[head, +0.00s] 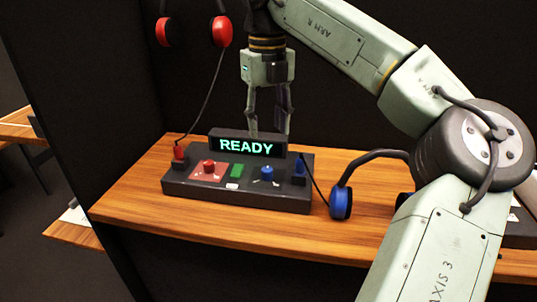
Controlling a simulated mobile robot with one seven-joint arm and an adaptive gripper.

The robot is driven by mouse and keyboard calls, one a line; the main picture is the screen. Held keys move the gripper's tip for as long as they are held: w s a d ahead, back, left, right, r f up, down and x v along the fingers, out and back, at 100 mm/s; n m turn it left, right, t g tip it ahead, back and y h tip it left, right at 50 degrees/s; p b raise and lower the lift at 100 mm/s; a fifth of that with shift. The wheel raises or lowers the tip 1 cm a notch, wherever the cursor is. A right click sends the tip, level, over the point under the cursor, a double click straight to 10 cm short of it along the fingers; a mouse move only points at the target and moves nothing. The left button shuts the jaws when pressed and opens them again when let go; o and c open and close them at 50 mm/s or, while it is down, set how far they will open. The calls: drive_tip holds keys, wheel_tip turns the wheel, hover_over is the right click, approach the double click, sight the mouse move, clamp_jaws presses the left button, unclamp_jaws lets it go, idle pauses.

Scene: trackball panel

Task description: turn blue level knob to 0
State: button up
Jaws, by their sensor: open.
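The blue level knob (267,172) stands on the right half of the top of a dark control panel (190,187). A small light pointer or scale marks show around it, too small to read. My gripper (269,127) points down above and behind the lit sign, its two fingers apart with nothing between them. Its fingertips are higher in the picture than the knob and apart from it; the lower ends are partly hidden behind the sign.
A sign reading READY (246,146) rises along the panel's back. A red knob (209,166), green button (236,170), red plug (179,153) and blue plug (299,168) share the panel. Blue headphones (341,203) lie right on the wooden table (150,208); red headphones (221,31) hang at upper left.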

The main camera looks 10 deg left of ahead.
sight(266, 169)
drive_tip(key=f, duration=1)
drive_tip(key=shift+s+f, duration=0.25)
drive_tip(key=shift+f, duration=0.05)
drive_tip(key=shift+c, duration=0.5)
drive_tip(key=shift+a, duration=0.1)
clamp_jaws()
